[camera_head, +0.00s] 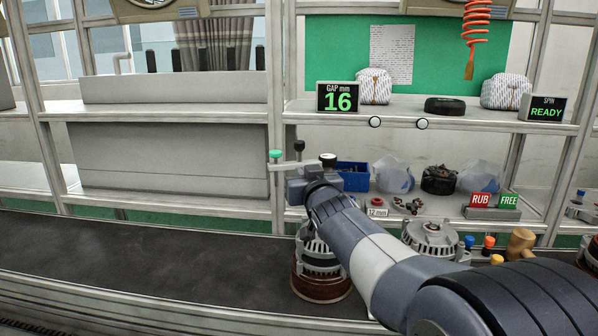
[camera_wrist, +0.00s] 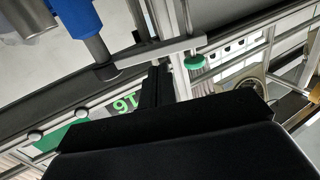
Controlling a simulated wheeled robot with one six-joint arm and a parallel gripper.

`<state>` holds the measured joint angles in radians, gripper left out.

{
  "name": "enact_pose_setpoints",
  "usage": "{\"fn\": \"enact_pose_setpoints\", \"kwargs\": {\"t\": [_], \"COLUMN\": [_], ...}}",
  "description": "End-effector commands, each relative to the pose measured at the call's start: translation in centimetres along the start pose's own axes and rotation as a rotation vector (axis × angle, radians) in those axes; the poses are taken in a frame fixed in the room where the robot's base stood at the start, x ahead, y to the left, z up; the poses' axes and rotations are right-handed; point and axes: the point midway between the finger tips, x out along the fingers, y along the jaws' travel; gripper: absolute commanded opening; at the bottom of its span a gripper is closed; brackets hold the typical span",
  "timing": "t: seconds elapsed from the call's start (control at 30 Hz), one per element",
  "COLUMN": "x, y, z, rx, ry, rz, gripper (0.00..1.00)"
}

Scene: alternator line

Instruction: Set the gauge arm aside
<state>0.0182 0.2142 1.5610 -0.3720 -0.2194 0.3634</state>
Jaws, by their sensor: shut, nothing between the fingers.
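The gauge arm (camera_wrist: 160,52) is a light grey bar with a green knob (camera_wrist: 194,62) at one end. In the wrist view its other end meets a dark post under a blue cylinder (camera_wrist: 75,15). In the head view the green knob (camera_head: 275,154) and a short piece of the bar show left of my wrist. My gripper (camera_wrist: 156,75) is shut and empty, its black fingers close to the bar; I cannot tell whether they touch. In the head view my wrist hides the fingers. An alternator (camera_head: 320,287) on a brown base stands below my wrist.
Another alternator (camera_head: 430,238) stands right, partly behind my arm. The gap display (camera_head: 338,97) reads 16 and the spin display (camera_head: 543,108) reads READY. RUB (camera_head: 480,200) and FREE (camera_head: 508,201) signs sit on the lower shelf. The dark belt (camera_head: 130,250) is clear at left.

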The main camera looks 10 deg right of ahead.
Motion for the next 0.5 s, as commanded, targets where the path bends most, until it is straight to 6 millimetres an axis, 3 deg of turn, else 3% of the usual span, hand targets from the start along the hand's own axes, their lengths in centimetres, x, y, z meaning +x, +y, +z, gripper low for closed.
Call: {"fn": "enact_pose_setpoints", "kwargs": {"t": [0.2, 0.5], "x": [2.7, 3.6], "y": [0.0, 0.0], "z": [0.0, 0.0], "rx": [0.000, 0.000], "ry": [-0.001, 0.000], "rz": [0.000, 0.000], "gripper": [0.00, 0.00]}}
